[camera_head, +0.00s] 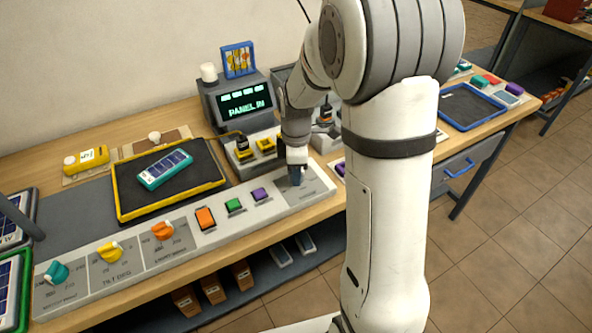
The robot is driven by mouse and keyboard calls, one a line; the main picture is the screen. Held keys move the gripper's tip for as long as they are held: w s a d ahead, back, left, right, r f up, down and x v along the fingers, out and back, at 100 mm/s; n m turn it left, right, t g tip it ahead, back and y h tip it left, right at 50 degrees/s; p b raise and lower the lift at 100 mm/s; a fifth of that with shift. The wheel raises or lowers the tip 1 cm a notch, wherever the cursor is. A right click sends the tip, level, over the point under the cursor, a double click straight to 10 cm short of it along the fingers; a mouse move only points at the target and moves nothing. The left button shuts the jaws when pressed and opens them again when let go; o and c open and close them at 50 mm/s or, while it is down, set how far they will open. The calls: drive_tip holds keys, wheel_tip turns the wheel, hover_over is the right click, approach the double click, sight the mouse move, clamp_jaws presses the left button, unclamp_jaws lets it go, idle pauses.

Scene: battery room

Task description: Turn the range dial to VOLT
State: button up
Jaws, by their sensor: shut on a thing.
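A long grey control strip (130,277) runs along the front of the workbench. My gripper (297,182) points down at the labelled panel at its right end, shut on what appears to be the range dial there. The fingers cover the dial, so its pointer cannot be seen. The print on that panel, including any VOLT mark, is too small to read. A teal knob (56,272), a yellow knob (110,251) and an orange knob (162,230) stand further left on the strip, apart from my gripper.
Orange (205,217), green (234,205) and purple (259,194) buttons sit just left of my gripper. Behind are a display (244,102) reading "PANEL IN" and a yellow-rimmed tray (119,187) with a solar panel (165,169). A blue tray (443,118) lies right.

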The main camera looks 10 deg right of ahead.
drive_tip(key=shift+n, duration=0.4)
drive_tip(key=o, duration=1)
drive_tip(key=shift+r, duration=0.1)
wheel_tip(320, 180, up, 8)
drive_tip(key=shift+f, duration=0.25)
drive_tip(key=shift+r, duration=0.1)
